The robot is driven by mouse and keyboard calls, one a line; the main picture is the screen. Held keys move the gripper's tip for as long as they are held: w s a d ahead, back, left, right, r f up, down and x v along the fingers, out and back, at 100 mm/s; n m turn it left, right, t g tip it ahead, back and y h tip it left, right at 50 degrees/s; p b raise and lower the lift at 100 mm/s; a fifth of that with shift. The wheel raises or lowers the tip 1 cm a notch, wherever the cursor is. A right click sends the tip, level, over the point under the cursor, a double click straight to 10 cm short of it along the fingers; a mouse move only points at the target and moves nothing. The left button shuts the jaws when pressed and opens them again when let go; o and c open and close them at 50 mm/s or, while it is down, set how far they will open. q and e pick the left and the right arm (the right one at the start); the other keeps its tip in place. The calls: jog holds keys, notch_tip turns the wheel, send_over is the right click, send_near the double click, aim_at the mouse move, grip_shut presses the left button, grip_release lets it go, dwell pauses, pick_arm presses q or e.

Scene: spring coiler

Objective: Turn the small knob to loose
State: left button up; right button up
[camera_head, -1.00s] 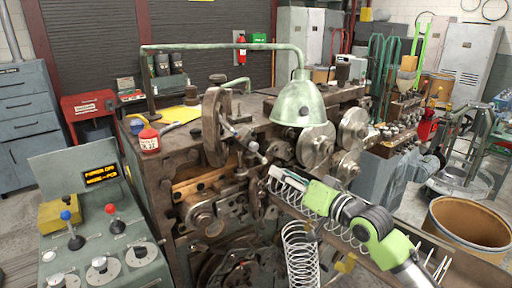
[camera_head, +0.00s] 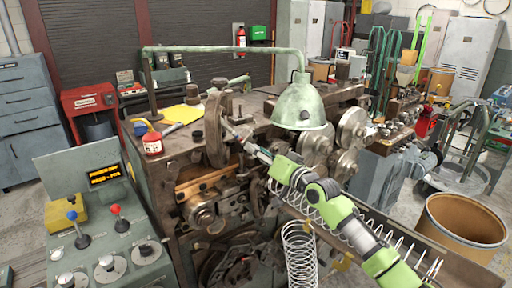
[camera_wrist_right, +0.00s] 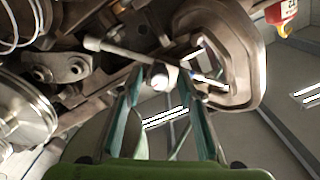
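A slim rod with a small pale knob (camera_wrist_right: 160,77) at its end shows in the right wrist view, in front of the curved metal bracket (camera_wrist_right: 245,55). My right gripper (camera_wrist_right: 163,72) is open, its two teal fingers on either side of the pale knob; I cannot tell whether they touch it. In the head view, my right gripper (camera_head: 258,152) reaches from the lower right to the rod beside the upright bracket (camera_head: 213,128) on the coiling machine. The knob is too small there to make out, and no loose marking is readable. My left gripper is not in view.
A green lamp (camera_head: 300,106) hangs just above my right arm. A hanging spring coil (camera_head: 299,250) and a long trough (camera_head: 415,245) lie below it. A control panel (camera_head: 125,230) with levers and dials stands at the left. A red oil can (camera_head: 151,140) sits on the machine.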

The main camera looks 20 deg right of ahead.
jog(key=shift+w+a, duration=0.25)
jog(key=shift+w, duration=0.4)
grip_shut()
